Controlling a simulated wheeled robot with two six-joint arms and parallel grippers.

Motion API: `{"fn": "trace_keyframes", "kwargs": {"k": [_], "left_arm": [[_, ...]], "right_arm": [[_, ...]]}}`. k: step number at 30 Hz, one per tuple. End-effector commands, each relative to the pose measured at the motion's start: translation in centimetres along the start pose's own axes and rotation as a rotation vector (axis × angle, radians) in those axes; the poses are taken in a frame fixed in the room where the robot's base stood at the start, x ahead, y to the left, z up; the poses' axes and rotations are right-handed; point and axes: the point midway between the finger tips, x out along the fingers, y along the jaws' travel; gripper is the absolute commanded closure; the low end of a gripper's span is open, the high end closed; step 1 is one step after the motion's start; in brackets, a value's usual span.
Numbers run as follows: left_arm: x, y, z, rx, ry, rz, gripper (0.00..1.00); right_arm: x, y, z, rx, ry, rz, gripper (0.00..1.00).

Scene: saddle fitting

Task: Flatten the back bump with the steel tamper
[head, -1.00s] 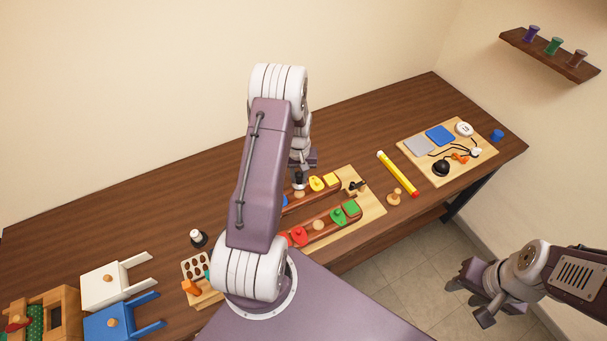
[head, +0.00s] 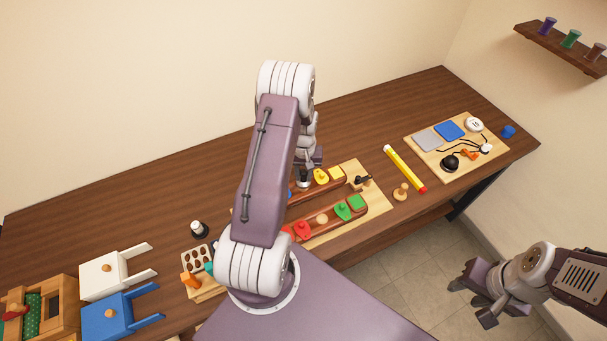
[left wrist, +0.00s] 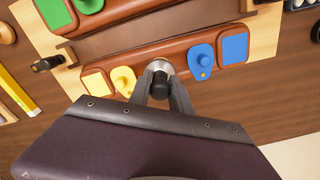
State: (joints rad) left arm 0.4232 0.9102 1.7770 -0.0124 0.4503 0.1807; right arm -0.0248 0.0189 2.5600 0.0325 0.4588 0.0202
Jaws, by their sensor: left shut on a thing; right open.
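My left gripper (left wrist: 160,90) is shut on the steel tamper, whose black handle (left wrist: 160,87) stands between its fingers. The tamper's round steel foot (left wrist: 159,66) is over the middle of the back brown panel (left wrist: 206,44), between its yellow and blue pieces. It also shows in the head view (head: 304,183). The back bump is hidden under the foot; I cannot tell whether they touch or how flat it is. The front panel (head: 323,228) carries red and green pieces and a pale round bump (head: 322,219). My right gripper (head: 472,304) is open and empty, off the table's front side.
Further right is a board (head: 484,160) with pads and cables. The back table is clear.

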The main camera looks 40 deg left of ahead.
Motion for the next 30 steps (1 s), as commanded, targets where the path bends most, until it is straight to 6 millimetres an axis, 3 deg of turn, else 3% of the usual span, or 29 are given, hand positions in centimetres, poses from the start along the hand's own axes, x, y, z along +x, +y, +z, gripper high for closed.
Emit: {"fn": "trace_keyframes", "kwargs": {"k": [30], "left_arm": [[1.3, 0.0, 0.0, 0.0, 0.001, 0.0, 1.0]], "right_arm": [[1.0, 0.0, 0.1, 0.0, 0.0, 0.0, 0.6]]}}
